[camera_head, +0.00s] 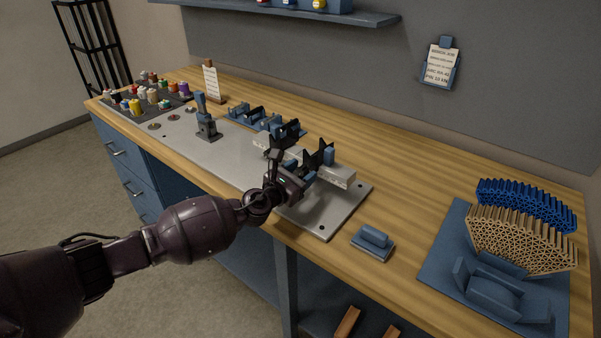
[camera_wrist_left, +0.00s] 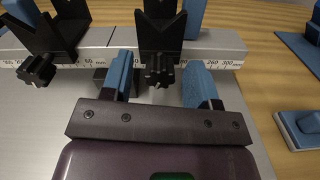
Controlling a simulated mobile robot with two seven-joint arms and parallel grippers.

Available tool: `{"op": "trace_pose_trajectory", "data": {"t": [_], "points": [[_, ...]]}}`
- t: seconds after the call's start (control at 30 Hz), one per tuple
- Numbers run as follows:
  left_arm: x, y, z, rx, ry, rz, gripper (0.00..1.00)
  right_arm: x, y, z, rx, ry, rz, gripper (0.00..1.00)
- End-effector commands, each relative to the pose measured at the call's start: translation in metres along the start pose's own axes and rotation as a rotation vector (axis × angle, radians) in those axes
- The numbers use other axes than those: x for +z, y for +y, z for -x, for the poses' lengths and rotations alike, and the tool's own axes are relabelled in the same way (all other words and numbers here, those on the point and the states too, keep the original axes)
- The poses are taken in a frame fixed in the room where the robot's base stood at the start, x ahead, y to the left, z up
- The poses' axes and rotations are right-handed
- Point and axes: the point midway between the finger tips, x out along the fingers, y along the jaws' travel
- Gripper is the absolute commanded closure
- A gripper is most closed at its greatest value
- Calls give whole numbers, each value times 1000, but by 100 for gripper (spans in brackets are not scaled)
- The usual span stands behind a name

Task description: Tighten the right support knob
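The right support (camera_wrist_left: 165,28) is a black V-shaped block on a pale ruler rail (camera_wrist_left: 225,50), with a black lobed knob (camera_wrist_left: 158,72) on its near face. My left gripper (camera_wrist_left: 158,78) is open, its two blue fingers on either side of this knob, with a gap on each side. It touches neither side that I can see. The left support (camera_wrist_left: 50,30) has its own black knob (camera_wrist_left: 38,70), left of my fingers. In the head view my left gripper (camera_head: 291,178) is at the near side of the right support (camera_head: 320,155), and hides its knob. My right gripper is not in view.
The rail stands on a grey metal plate (camera_head: 335,215). A blue block on a small pad (camera_head: 372,240) lies to the right. A blue tray (camera_head: 440,262) with lattice pieces (camera_head: 515,240) is farther right. A small blue-topped stand (camera_head: 205,122) and colored jars (camera_head: 150,95) are at left.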

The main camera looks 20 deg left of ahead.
Motion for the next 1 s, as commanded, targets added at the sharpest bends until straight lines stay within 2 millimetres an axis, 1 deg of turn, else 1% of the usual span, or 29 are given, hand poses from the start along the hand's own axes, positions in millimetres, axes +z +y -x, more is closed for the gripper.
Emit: {"op": "trace_pose_trajectory", "data": {"t": [0.2,0.33,0.47,0.7,0.8,0.9,1.0], "points": [[0,0,1,0,0,0,45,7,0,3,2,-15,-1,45],[0,0,10,0,0,0,45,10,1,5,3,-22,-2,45],[0,1,31,1,1,0,45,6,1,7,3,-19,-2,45],[-1,0,75,1,2,1,45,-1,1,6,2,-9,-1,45],[-1,0,89,0,1,0,45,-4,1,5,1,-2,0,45],[-1,0,100,0,1,0,45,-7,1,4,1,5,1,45],[0,0,105,0,0,-1,45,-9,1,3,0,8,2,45]]}}
